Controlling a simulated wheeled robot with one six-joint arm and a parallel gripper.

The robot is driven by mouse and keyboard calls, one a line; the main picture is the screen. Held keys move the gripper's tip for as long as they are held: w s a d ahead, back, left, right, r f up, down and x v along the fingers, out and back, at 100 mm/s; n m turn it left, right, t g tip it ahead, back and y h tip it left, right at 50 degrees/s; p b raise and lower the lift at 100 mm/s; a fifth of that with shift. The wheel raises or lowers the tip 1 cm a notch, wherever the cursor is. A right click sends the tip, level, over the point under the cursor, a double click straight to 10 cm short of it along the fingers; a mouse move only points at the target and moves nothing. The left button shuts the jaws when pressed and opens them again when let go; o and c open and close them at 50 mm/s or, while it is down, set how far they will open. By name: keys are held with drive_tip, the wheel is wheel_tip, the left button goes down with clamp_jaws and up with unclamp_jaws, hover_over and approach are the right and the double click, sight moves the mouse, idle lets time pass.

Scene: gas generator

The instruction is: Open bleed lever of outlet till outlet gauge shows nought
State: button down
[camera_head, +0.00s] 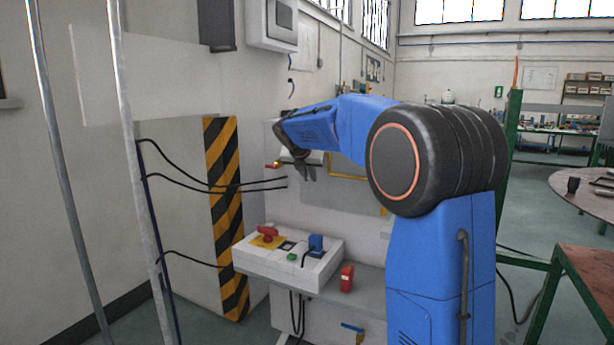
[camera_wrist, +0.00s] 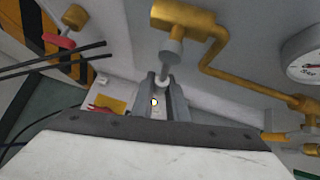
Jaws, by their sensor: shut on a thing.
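In the wrist view, my gripper (camera_wrist: 165,84) is shut on the tip of a grey lever (camera_wrist: 171,52). The lever hangs from a brass valve body (camera_wrist: 183,19), taken as the outlet bleed. A white gauge (camera_wrist: 306,55) is cut off at the right edge of the wrist view; its reading cannot be made out. In the head view, my gripper (camera_head: 306,172) is in front of the wall panel, and my arm hides most of the valve area and the gauge.
Brass pipe (camera_wrist: 222,75) runs from the valve toward the gauge. Below my gripper is a control box (camera_head: 290,262) with a red switch (camera_head: 267,233). A striped post (camera_head: 225,200) stands left.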

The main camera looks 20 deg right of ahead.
drive_tip(key=shift+s+d, duration=0.1)
idle(0.4)
drive_tip(key=c, duration=1.7)
unclamp_jaws()
drive_tip(key=v, duration=1.7)
drive_tip(key=shift+a+r, duration=0.1)
drive_tip(key=shift+a, duration=0.1)
